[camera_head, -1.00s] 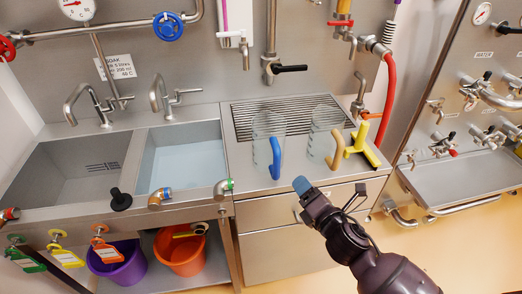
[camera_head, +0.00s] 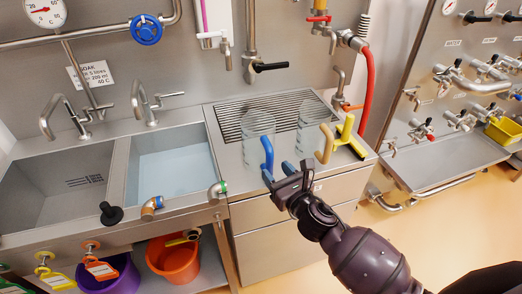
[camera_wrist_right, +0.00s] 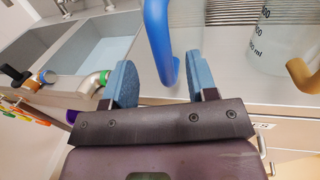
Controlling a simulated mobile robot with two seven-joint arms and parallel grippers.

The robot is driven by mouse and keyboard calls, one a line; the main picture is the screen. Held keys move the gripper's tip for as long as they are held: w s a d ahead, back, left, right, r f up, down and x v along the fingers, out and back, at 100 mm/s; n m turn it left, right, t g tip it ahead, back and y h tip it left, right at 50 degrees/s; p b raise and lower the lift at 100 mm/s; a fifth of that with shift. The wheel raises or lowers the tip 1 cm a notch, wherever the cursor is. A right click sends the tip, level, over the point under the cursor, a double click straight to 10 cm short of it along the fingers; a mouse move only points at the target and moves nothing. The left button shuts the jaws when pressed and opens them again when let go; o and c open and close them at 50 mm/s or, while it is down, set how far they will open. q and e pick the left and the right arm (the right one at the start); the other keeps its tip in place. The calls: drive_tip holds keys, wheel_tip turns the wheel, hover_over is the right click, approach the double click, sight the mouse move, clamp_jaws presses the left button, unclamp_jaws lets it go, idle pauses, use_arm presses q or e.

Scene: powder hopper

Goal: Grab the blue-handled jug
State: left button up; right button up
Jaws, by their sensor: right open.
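The blue-handled jug (camera_head: 257,128) is clear and stands upright on the steel counter beside the ribbed drainer. Its blue handle (camera_head: 267,154) faces the front edge. My right gripper (camera_head: 280,172) is open and empty at the counter's front edge, just in front of the handle. In the right wrist view, the handle (camera_wrist_right: 160,42) appears between the two blue fingertips of my gripper (camera_wrist_right: 162,82), closer to the right one. I cannot tell whether they touch. My left gripper is not in view.
A second clear jug (camera_head: 312,115) with a tan handle (camera_head: 325,144) stands close on the right, beside a yellow object (camera_head: 348,136). Sink basins (camera_head: 175,165) lie to the left. A red hose (camera_head: 368,90) hangs behind on the right.

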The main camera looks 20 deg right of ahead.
sight(262, 150)
drive_tip(key=shift+r+p+x, duration=0.1)
drive_tip(key=shift+p+x, duration=0.1)
drive_tip(key=shift+x, duration=1.4)
drive_tip(key=shift+r+p+x, duration=0.15)
drive_tip(key=shift+x, duration=1.45)
drive_tip(key=shift+d, duration=0.1)
clamp_jaws()
